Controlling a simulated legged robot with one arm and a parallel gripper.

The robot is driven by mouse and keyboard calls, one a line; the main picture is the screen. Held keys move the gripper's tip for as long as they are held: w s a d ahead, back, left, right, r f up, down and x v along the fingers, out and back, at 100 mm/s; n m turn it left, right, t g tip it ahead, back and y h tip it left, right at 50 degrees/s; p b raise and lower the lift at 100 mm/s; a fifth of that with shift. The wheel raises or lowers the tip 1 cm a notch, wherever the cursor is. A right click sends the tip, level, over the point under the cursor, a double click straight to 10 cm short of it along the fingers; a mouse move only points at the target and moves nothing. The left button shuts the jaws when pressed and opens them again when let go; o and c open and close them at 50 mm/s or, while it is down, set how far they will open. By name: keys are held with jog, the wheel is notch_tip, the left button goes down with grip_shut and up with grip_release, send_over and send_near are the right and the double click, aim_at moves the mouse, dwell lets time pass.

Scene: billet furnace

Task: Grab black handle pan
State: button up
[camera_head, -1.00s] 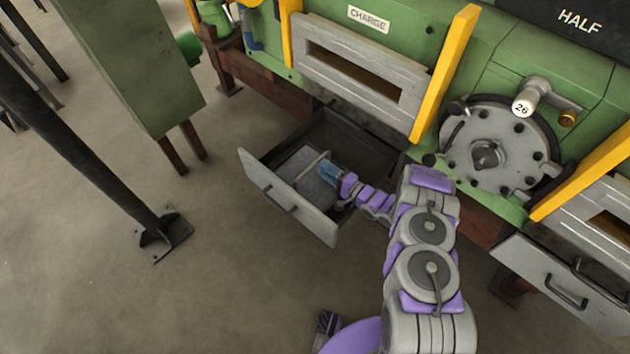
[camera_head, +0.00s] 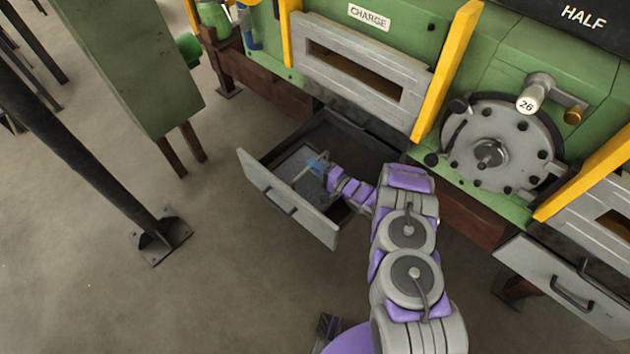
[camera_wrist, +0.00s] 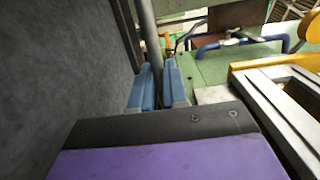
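The grey pan (camera_head: 287,166) lies flat inside the open drawer (camera_head: 270,196) in the head view. A light bar handle (camera_head: 305,170) runs across it. My gripper (camera_head: 317,165), with blue fingers, reaches down into the drawer at this bar from the right. In the wrist view the two blue fingers (camera_wrist: 159,88) are close together, and a dark grey bar (camera_wrist: 149,40) rises from behind or between them. I cannot tell whether they press on it. A large dark grey surface (camera_wrist: 60,80) fills the left side of the wrist view.
The green furnace with a CHARGE door (camera_head: 360,75) stands behind the drawer. A round bolted hatch (camera_head: 495,145) and a second drawer (camera_head: 565,285) are at the right. A dark post (camera_head: 90,165) and green cabinet (camera_head: 130,60) stand at the left. The floor in front is clear.

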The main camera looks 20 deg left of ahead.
jog(key=shift+s+a+f, duration=0.15)
jog(key=shift+a+f, duration=0.05)
jog(key=shift+a, duration=0.45)
grip_shut()
jog(key=shift+d+r, duration=0.1)
jog(key=shift+d, duration=0.55)
jog(key=shift+a, duration=0.3)
